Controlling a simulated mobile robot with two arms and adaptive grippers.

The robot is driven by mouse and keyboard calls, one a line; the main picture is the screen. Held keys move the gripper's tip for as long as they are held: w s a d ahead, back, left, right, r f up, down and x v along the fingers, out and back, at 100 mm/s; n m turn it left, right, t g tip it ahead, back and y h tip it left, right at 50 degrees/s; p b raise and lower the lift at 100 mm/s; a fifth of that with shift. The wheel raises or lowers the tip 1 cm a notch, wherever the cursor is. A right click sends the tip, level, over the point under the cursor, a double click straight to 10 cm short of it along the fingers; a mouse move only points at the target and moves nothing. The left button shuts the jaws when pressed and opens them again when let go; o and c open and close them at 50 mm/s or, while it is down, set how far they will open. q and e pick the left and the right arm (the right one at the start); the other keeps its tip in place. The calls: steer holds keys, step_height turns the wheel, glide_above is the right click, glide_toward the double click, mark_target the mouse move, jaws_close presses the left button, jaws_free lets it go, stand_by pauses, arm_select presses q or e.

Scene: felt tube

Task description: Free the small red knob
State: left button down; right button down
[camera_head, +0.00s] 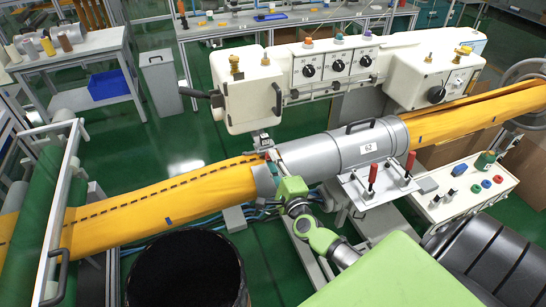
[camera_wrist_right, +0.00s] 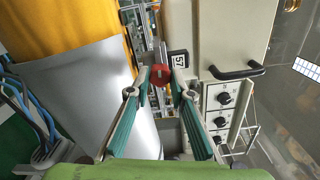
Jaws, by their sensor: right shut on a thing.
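The small red knob (camera_wrist_right: 161,75) shows in the right wrist view between the fingertips of my right gripper (camera_wrist_right: 160,83). The gripper is shut on it, and the fingers hide part of its sides. In the head view my right gripper (camera_head: 272,160) reaches up to the left end of the grey metal tube (camera_head: 325,155), and the knob there is too small and covered to make out well. Orange felt (camera_head: 165,202) runs into the tube's left end. A dark plate marked 57 (camera_wrist_right: 179,59) is just right of the knob in the wrist view. My left gripper is not in view.
A white machine housing (camera_head: 250,92) with black dials stands behind the tube. Red-handled clamps (camera_head: 372,178) sit on a plate in front of it. A black bin (camera_head: 185,270) stands at the lower left. A white button panel (camera_head: 465,190) is at the right.

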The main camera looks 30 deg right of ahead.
steer(key=n+p, duration=0.3)
steer(key=n, duration=0.3)
steer(key=n+p, duration=0.1)
steer(key=n, duration=0.2)
steer(key=shift+a+n, duration=0.1)
steer(key=shift+n, duration=0.3)
steer(key=shift+n+p, duration=0.45)
steer(key=shift+n, duration=0.95)
steer(key=c, duration=1.8)
jaws_free()
steer(key=shift+s, duration=0.1)
steer(key=v, duration=1.1)
steer(key=shift+s, duration=0.4)
steer(key=shift+f, duration=0.1)
